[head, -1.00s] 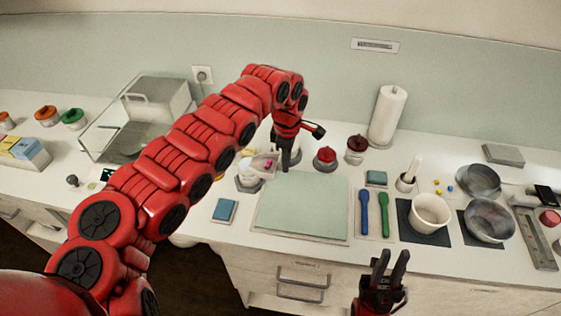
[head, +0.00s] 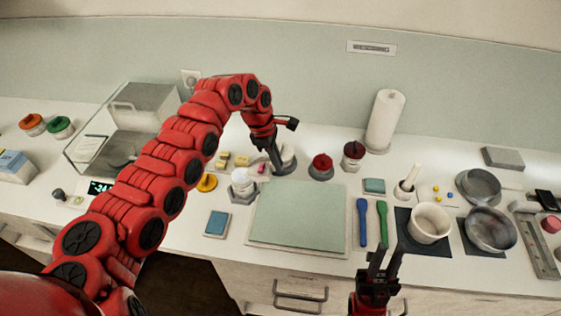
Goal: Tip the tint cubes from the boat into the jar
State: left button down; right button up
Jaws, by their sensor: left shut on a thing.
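My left gripper (head: 277,166) points down at the back of the counter, just right of the white jar (head: 243,187). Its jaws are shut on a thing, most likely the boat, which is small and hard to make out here. A pale shape sits over the jar's mouth; I cannot tell whether it is the tilted boat. A pink piece (head: 262,168) shows between jar and gripper, and yellow pieces (head: 223,158) lie behind the jar; I cannot tell which are tint cubes. My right gripper (head: 388,254) is open and empty in front of the counter edge.
A pale green mat (head: 298,215) lies clear in front of the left gripper. Red-lidded jars (head: 321,164) and a paper towel roll (head: 385,121) stand to the right. Blue and green spoons (head: 362,221), a white bowl (head: 429,222) and metal pans (head: 490,229) are further right.

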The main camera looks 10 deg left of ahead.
pick_arm(q)
jog(key=shift+a+r+h, duration=0.35)
jog(key=shift+h, duration=0.25)
jog(key=shift+a+r+h, duration=0.45)
jog(key=shift+a+h, duration=0.05)
jog(key=shift+h, duration=0.2)
jog(key=shift+r+p, duration=0.3)
jog(key=shift+p, duration=0.15)
jog(key=shift+a+r+h+p, duration=0.2)
jog(key=shift+a+h+p, duration=0.3)
jog(key=shift+p, duration=0.2)
jog(key=shift+a+r+h+p, duration=0.2)
jog(key=shift+a+h+p, duration=0.15)
jog(key=shift+h+p, duration=0.3)
jog(key=shift+a+r+h, duration=0.25)
jog(key=shift+a+h, duration=0.3)
jog(key=shift+a, duration=0.05)
jog(key=shift+a+f+b, duration=0.1)
jog(key=shift+a+b, duration=0.1)
jog(key=shift+b, duration=0.1)
jog(key=shift+w+a+h+b, duration=0.1)
jog(key=shift+a+h+b, duration=0.4)
jog(key=shift+h+b, duration=0.2)
jog(key=shift+a+r+h+b, duration=0.25)
jog(key=shift+r+h+b, duration=0.15)
jog(key=shift+b, duration=0.25)
jog(key=shift+r, duration=0.1)
